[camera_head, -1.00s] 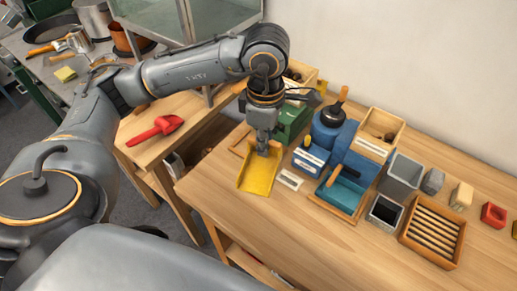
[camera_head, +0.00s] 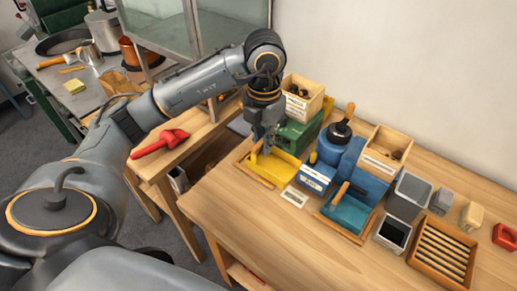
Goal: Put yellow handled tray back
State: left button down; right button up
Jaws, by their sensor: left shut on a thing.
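The yellow tray (camera_head: 283,170) is at the left end of the wooden table, over or in a low wooden-edged holder (camera_head: 257,174). Whether it rests on the holder's floor I cannot tell. My left gripper (camera_head: 263,150) points down and is shut on the yellow tray at its back left side. The fingers hide the handle part. My right gripper is not in view.
A green box (camera_head: 304,132) stands close behind the tray. A blue and white box (camera_head: 315,178) and a small white card (camera_head: 294,197) are to its right. A blue machine (camera_head: 330,150) stands beyond. The front of the table is clear.

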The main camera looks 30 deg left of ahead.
pick_arm(q)
jog(key=w+a+f+p, duration=0.1)
jog(key=w+a+f, duration=0.1)
jog(key=f, duration=0.1)
jog(key=w+a+f+p, duration=0.2)
jog(key=f, duration=0.1)
jog(key=w+a+f+p, duration=0.1)
jog(key=w+a+f, duration=0.2)
jog(key=f, duration=0.1)
jog(key=shift+w+f+p, duration=0.1)
jog(key=shift+p, duration=0.25)
jog(key=shift+f, duration=0.65)
jog(key=c, duration=1.4)
grip_release()
